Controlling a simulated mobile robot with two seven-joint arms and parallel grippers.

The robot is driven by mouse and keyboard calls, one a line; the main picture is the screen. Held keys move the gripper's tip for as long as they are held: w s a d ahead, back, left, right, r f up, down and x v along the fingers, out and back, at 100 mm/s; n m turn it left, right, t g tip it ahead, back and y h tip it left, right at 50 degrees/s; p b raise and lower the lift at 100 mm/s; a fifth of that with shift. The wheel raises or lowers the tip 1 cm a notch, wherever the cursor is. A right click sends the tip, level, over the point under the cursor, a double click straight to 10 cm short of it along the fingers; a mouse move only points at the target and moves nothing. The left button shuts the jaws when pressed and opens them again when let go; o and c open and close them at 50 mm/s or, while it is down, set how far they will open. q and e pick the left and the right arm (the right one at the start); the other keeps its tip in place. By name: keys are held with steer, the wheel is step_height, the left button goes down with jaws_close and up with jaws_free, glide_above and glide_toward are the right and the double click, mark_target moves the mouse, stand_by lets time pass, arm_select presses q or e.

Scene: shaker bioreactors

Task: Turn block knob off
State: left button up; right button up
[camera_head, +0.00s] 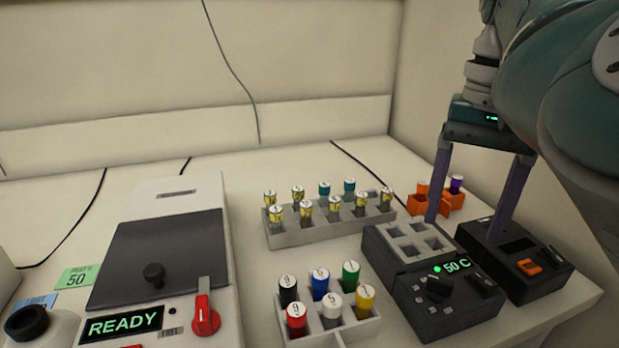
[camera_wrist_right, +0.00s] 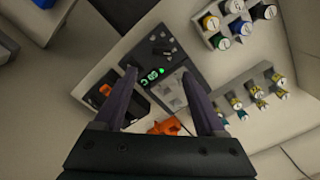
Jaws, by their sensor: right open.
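The dark heating block (camera_head: 465,308) stands at the right of the bench, with empty square wells on top, a green "50 C" display (camera_head: 457,265) and a lit green dot. Its black block knob (camera_head: 438,288) is on the front panel and bears a pale mark. In the right wrist view the knob (camera_wrist_right: 163,51) shows beyond the fingertips. My right gripper (camera_head: 464,231) is open and empty, its purple fingers pointing down over the block's back right area. It also shows in the wrist view (camera_wrist_right: 158,74), fingers spread. Contact with the block cannot be told. My left gripper is out of view.
A black device with an orange switch (camera_head: 529,267) sits right of the block. An orange rack (camera_head: 450,202) is behind. Grey vial racks (camera_head: 320,232) and colored-cap bottles (camera_head: 320,279) are left.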

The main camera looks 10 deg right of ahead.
mark_target(441, 280)
steer(key=shift+a+f, duration=0.1)
steer(key=shift+f, duration=0.35)
step_height(441, 280, down, 9)
steer(key=shift+s+a+r+b, duration=0.1)
steer(key=shift+a+b, duration=0.05)
steer(key=shift+b, duration=0.3)
jaws_close()
